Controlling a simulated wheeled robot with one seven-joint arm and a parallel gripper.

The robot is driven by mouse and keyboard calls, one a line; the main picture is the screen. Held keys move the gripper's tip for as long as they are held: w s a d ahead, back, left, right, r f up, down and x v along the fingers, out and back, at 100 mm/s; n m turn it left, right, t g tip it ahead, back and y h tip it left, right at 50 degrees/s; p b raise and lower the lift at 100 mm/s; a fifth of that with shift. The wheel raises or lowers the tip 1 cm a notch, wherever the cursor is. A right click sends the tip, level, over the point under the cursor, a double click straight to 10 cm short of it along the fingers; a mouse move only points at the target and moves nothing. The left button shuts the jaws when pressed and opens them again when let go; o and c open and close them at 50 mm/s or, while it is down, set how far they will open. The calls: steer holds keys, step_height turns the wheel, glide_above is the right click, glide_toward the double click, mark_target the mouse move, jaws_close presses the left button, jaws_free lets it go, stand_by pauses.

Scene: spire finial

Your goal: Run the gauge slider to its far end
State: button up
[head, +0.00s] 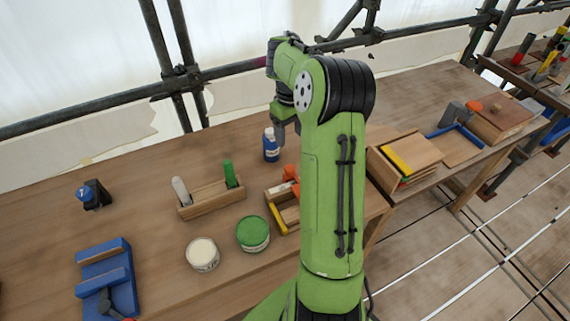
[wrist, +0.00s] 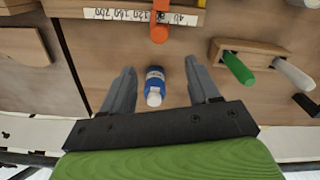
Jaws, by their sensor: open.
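The gauge (wrist: 110,14) is a wooden piece with a strip of printed numbers along its edge, at the top of the wrist view. An orange slider (wrist: 160,22) sits on it and sticks out toward my gripper. In the head view, orange parts (head: 290,175) show beside my arm, which hides much of that area. My gripper (wrist: 161,82) is open and empty, its fingers apart from the slider. A blue bottle with a white cap (wrist: 154,85) stands on the table in the gap seen between the fingers. My gripper also shows in the head view (head: 280,132), above the table.
A wooden holder (head: 212,203) with a green and a white marker stands left of the gauge. A green tin (head: 252,234) and a cream tin (head: 202,254) stand in front. A blue fixture (head: 106,278) is at the left. Scaffold poles run behind the table.

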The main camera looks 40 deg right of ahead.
mark_target(290, 167)
step_height(290, 167, down, 13)
steer(key=shift+d+f+b, duration=0.1)
steer(key=shift+f+b, duration=0.05)
steer(key=shift+b, duration=0.95)
jaws_close()
